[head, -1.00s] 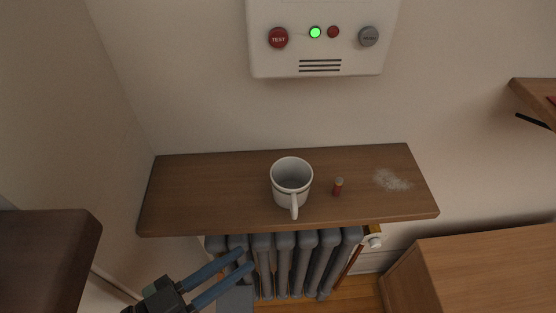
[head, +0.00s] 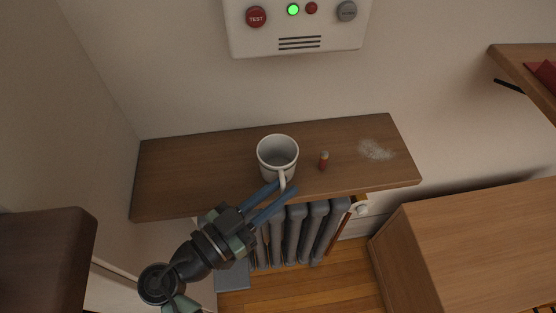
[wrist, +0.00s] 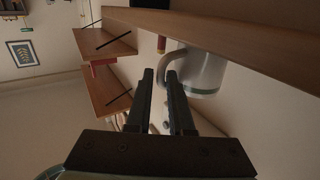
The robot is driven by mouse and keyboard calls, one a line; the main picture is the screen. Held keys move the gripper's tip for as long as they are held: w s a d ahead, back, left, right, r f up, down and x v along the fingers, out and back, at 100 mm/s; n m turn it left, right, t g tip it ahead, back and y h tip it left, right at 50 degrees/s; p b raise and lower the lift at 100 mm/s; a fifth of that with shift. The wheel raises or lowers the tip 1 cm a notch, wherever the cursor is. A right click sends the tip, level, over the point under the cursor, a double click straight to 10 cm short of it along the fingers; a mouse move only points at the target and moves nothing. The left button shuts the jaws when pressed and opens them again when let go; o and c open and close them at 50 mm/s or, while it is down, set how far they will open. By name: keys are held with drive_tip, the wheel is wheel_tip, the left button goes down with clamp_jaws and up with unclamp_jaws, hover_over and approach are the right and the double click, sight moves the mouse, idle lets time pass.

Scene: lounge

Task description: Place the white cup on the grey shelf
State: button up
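The white cup (head: 277,152) stands upright on a brown wooden shelf (head: 190,170), its handle pointing toward the front edge. It also shows in the wrist view (wrist: 205,73), with the handle just beyond the fingertips. My gripper (head: 284,189) is at the shelf's front edge by the handle, its two fingers apart and nothing visibly gripped. In the wrist view my gripper (wrist: 160,77) also shows a gap between the fingers. Whether a fingertip touches the handle cannot be told. I see no shelf that is clearly grey.
A small red-orange cylinder (head: 323,161) stands right of the cup, and a white powdery patch (head: 376,150) lies farther right. A grey radiator (head: 292,235) is below the shelf. A white panel (head: 297,30) hangs above. A wooden cabinet (head: 470,240) stands at right.

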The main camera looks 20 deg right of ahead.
drive_tip(key=shift+w+d, duration=0.2)
drive_tip(key=shift+d, duration=0.45)
clamp_jaws()
idle(0.9)
